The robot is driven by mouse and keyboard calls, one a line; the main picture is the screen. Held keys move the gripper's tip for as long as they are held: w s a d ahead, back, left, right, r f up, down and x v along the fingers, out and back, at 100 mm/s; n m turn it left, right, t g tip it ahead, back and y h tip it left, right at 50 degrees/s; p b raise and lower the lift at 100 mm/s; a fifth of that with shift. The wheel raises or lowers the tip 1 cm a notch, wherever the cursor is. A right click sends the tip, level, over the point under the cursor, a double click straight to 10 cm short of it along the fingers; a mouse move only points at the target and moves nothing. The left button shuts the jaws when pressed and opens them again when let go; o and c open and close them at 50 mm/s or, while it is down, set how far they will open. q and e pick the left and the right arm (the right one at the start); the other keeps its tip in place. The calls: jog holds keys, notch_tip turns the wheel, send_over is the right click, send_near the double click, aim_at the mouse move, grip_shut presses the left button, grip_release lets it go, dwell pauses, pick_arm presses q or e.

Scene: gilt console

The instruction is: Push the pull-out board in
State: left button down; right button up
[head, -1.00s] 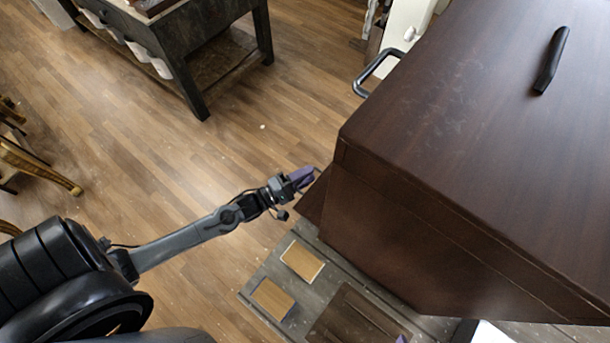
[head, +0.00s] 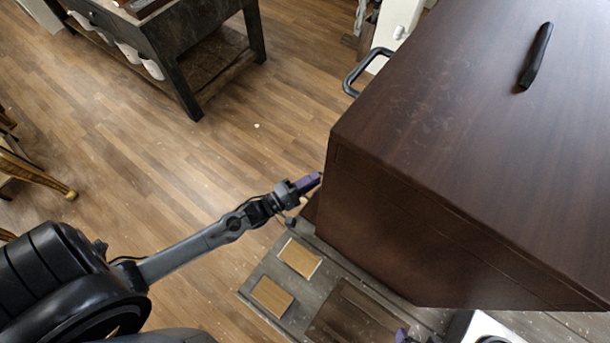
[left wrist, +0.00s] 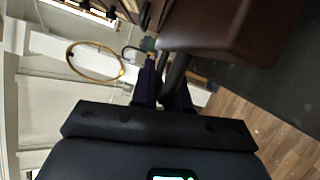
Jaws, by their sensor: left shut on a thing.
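The pull-out board (head: 311,208) shows as a dark brown sliver at the lower left edge of a large brown cabinet (head: 420,230). The cabinet hides most of it. My left gripper (head: 311,182) is at the cabinet's left side, beside the board. In the left wrist view, its dark purple fingers (left wrist: 163,88) are shut on a dark bar (left wrist: 176,74), which runs up to a brown wooden part (left wrist: 225,28); I cannot tell whether this part is board or cabinet. A purple tip of what looks like my right gripper (head: 401,335) shows at the bottom edge; its opening cannot be seen.
The cabinet has a black handle on top (head: 536,55) and another at its far left side (head: 362,72). A dark table (head: 195,50) stands at the back left, gilt chair legs (head: 35,175) at the left. Wooden floor (head: 190,160) between is clear.

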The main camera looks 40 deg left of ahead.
pick_arm(q)
jog(key=c, duration=1.2)
grip_release()
jog(key=shift+a, duration=0.1)
jog(key=shift+s, duration=0.1)
jog(key=v, duration=1)
jog(key=shift+s+b, duration=0.3)
jog(key=shift+s, duration=0.05)
jog(key=shift+a, duration=0.1)
